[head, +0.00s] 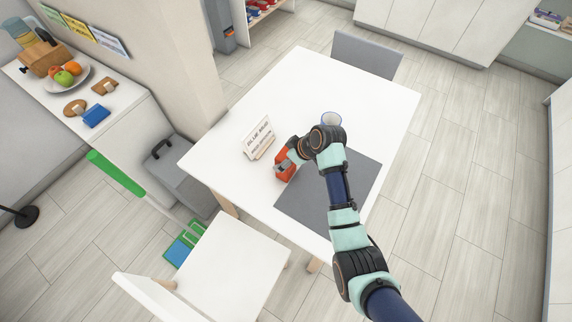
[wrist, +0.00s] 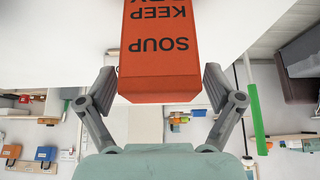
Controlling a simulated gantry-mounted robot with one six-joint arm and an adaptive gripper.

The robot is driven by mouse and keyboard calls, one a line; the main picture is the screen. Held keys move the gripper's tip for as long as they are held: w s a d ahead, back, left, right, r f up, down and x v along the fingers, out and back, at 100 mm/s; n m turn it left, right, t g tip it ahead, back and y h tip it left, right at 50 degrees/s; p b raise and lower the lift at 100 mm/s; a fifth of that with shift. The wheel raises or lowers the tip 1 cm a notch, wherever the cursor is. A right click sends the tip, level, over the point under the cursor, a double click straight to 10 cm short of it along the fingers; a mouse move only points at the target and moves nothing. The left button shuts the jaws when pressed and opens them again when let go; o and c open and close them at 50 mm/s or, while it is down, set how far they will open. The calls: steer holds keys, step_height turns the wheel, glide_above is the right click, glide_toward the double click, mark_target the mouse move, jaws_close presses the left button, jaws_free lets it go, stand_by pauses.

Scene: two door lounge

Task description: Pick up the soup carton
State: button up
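The soup carton (head: 284,168) is an orange-red box on the white table, beside the sign's right end. In the wrist view the soup carton (wrist: 160,55) fills the upper middle, its dark lettering "SOUP KEEP" upside down. My gripper (head: 291,151) is at the carton in the head view, and my wrist hides part of that area. In the wrist view my gripper (wrist: 160,88) has one finger on each side of the carton, with narrow gaps showing. The fingers look open around it. The carton's far end is outside the wrist view.
A white sign (head: 258,138) stands close to the carton's left. A grey mat (head: 308,204) lies under my arm. A white cup with a blue rim (head: 331,119) stands behind my wrist. Chairs (head: 367,55) flank the table (head: 386,99); its back left is clear.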

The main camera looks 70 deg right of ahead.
steer(key=c, duration=1.3)
steer(key=shift+c, duration=0.2)
steer(key=shift+r, duration=0.2)
